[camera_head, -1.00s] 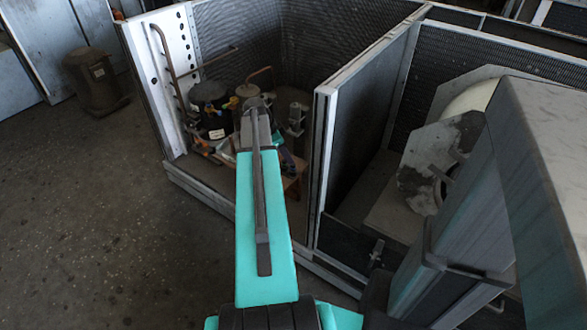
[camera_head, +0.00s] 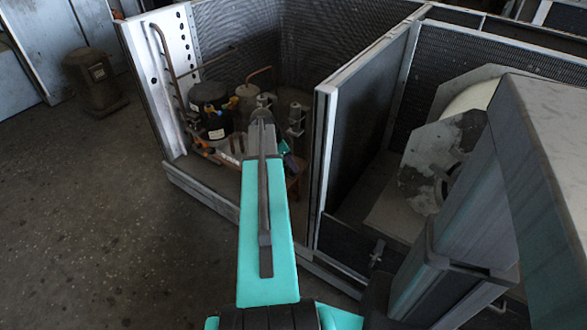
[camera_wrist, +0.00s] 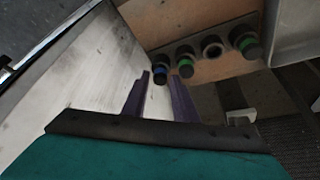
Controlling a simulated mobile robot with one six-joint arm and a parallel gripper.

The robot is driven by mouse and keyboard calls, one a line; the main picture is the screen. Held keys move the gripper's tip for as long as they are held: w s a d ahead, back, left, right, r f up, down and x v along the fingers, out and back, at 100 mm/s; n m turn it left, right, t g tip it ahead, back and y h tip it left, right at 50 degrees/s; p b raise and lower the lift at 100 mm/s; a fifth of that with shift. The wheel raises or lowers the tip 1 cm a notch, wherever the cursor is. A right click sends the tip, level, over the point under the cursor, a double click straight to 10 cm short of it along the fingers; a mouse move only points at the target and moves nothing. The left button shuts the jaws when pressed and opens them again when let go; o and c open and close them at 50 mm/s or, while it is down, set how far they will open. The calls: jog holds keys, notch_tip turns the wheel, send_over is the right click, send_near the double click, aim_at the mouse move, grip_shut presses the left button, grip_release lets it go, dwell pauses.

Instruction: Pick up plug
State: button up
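In the wrist view several dark round plugs or fittings sit in a row on a brown panel. One has a blue ring (camera_wrist: 160,74), one beside it has a green ring (camera_wrist: 186,66), and another green-ringed one (camera_wrist: 247,44) is at the right. Between the green ones is a plain one with a hollow-looking end (camera_wrist: 212,46). I cannot tell which one is the task's plug. My gripper (camera_wrist: 159,83) is open, its two purple fingers apart. The blue-ringed piece shows just beyond the gap between the fingertips. I cannot tell contact. In the head view my arm largely hides the gripper.
A pale wall (camera_wrist: 80,75) runs close on the left in the wrist view. In the head view, a black tank (camera_head: 210,108) with pipes stands in the housing's left bay. A divider panel (camera_head: 365,130) stands to the right. Open floor (camera_head: 90,220) lies at left.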

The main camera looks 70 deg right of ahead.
grip_shut()
jog(key=shift+r, duration=0.85)
notch_tip(320, 180, up, 2)
jog(key=shift+a+r+p, duration=0.1)
jog(key=shift+r+p, duration=0.05)
jog(key=shift+p, duration=0.25)
jog(key=w+a, duration=0.3)
jog(key=a, duration=0.4)
jog(key=w+a+r, duration=0.1)
jog(key=w+a, duration=0.3)
jog(key=a, duration=0.3)
jog(key=shift+p, duration=0.45)
jog(key=shift+a, duration=0.1)
